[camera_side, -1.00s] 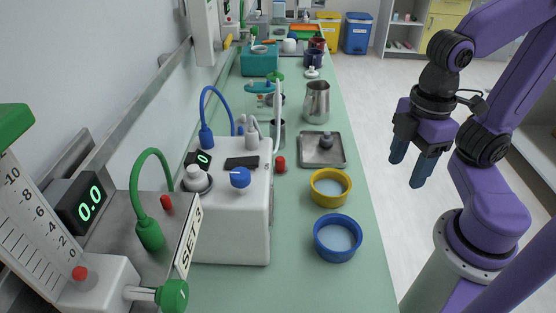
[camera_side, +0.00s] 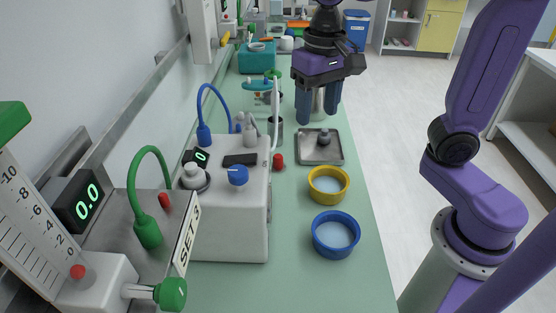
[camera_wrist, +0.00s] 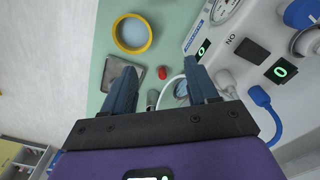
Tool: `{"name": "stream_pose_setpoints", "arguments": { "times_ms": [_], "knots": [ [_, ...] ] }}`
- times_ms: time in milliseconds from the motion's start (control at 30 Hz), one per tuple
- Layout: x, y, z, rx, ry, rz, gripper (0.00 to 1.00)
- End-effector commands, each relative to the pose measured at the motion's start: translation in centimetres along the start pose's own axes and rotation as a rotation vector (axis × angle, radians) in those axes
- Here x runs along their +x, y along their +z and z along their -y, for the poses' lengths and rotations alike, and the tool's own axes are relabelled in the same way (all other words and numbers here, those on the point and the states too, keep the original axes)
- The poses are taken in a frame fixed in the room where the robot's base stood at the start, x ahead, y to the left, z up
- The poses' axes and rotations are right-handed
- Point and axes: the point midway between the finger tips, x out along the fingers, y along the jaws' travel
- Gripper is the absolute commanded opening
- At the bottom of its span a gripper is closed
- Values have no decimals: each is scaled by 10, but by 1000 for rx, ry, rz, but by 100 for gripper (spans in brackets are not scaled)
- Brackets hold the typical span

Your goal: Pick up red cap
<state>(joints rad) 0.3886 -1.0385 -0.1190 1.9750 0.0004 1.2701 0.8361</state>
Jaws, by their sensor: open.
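The red cap (camera_side: 278,161) stands on the green counter, just right of the white machine and left of the metal tray. In the wrist view the red cap (camera_wrist: 163,72) shows between the two fingertips, small and farther off. My gripper (camera_side: 317,116) is open and empty, pointing down above the counter. In the side view it hangs in front of the metal jug, behind and to the right of the cap, clear of it. The fingers also show in the wrist view (camera_wrist: 159,67), spread apart.
The white machine (camera_side: 232,222) with hoses stands left of the cap. A metal tray (camera_side: 334,158) with a small weight lies to the right. A yellow bowl (camera_side: 328,197) and a blue bowl (camera_side: 336,246) stand nearer.

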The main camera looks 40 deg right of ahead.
Motion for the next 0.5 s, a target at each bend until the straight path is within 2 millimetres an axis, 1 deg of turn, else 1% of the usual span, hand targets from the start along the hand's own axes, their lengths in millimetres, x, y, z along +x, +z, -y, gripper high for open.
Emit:
{"name": "stream_pose_setpoints", "arguments": {
  "times_ms": [33, 233, 500],
  "knots": [
    [1, -13, 4, 87, 3, 1, 58],
    [3, -59, 10, 452, 7, 2, 58],
    [10, -117, 5, 931, 13, 2, 58]
  ]
}}
